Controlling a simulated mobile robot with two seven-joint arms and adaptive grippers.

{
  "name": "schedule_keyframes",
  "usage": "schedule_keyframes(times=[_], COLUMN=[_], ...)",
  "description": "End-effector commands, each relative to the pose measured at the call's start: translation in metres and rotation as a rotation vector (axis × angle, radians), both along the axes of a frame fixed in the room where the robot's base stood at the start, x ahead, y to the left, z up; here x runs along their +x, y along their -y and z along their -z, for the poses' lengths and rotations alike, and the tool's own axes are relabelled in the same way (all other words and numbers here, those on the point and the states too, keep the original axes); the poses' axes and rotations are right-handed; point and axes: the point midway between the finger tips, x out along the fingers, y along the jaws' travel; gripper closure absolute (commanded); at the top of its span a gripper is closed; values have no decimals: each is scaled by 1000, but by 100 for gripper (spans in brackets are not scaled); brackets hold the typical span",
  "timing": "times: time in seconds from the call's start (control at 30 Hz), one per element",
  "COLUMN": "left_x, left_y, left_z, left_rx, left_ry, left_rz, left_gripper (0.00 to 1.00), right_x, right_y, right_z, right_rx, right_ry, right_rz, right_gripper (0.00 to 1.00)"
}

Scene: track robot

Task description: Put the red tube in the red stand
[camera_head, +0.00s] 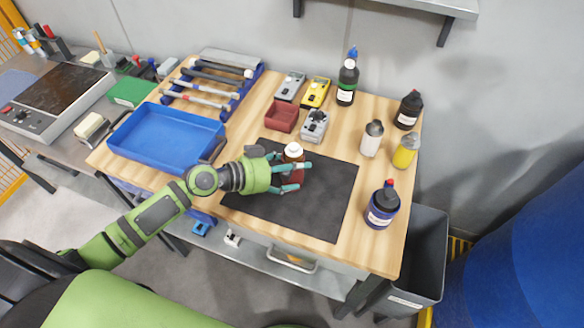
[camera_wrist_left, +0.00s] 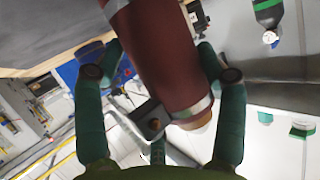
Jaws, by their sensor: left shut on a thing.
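The red tube (camera_head: 297,175) is upright or nearly so above the dark mat, with a white top and a brownish neck. My left gripper (camera_head: 288,178) is shut on it, fingers on both sides. In the left wrist view the tube (camera_wrist_left: 160,55) is dark red with silver bands and a tan end, between the teal fingers (camera_wrist_left: 165,85). I cannot tell whether its base touches the mat. A small open red box (camera_head: 282,116), perhaps the red stand, sits behind the mat, up and slightly left of the gripper. My right gripper is not in view.
The dark mat (camera_head: 325,210) is mostly clear. Grey and yellow meters (camera_head: 316,92) stand near the red box. Several bottles (camera_head: 371,138) stand on the right. A blue tray (camera_head: 165,135) and a tool rack (camera_head: 210,82) lie on the left. A wall is behind the table.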

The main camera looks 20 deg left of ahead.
Motion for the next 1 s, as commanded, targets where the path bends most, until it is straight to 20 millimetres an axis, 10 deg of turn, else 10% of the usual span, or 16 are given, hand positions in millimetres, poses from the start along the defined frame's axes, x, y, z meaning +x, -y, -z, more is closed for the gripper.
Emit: schedule_keyframes(times=[0.23,0.27,0.3,1.0], left_x=[1,0,0,-27], left_y=[0,0,0,-29], left_z=[2,2,2,-9], left_rx=[-1,0,0,7], left_ry=[3,0,0,-3], left_rz=[-1,0,0,0], left_gripper=[67,21,5,5], right_x=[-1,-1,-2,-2], right_y=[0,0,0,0], right_z=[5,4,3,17], right_rx=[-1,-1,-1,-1], right_ry=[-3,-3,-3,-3], right_rz=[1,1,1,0], right_gripper=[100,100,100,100])
